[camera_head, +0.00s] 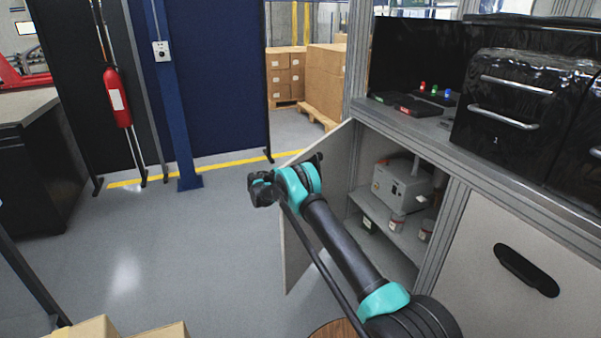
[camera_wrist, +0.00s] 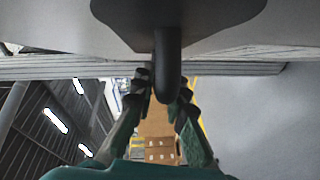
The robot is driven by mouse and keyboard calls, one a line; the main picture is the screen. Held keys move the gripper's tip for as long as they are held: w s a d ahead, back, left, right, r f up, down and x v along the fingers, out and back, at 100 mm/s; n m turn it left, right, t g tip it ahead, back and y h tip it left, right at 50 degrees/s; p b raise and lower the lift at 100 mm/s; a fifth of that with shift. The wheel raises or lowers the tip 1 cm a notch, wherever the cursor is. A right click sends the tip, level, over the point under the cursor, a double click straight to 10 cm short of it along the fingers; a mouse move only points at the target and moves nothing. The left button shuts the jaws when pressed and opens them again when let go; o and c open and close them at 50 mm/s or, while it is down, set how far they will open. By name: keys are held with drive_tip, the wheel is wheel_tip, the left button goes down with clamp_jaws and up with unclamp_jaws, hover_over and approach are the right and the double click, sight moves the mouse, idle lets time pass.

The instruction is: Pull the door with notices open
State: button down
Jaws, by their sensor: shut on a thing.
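The grey cabinet door (camera_head: 340,165) stands open, swung well out from the cabinet front. I see its inner side in the head view; notices do not show there. In the wrist view the door's face (camera_wrist: 50,25) fills the top, with a black handle (camera_wrist: 167,50) sticking out from a dark plate. My gripper (camera_wrist: 163,88) has its fingers on either side of the handle and is shut on it. In the head view my arm reaches over to the door and the fingertips are hidden.
The open compartment holds a grey box-shaped device (camera_head: 402,187) and several small containers. To the right is a closed panel (camera_head: 500,255) with a black recessed handle. Clear grey floor (camera_head: 200,250) lies left of the door. Cardboard boxes (camera_head: 100,328) stand at bottom left.

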drive_tip(key=c, duration=1.5)
unclamp_jaws()
drive_tip(key=shift+c, duration=0.2)
drive_tip(key=f+v, duration=0.1)
drive_tip(key=v, duration=1)
drive_tip(key=shift+s+a+r, duration=0.3)
drive_tip(key=shift+a+r, duration=0.05)
drive_tip(key=shift+r, duration=0.15)
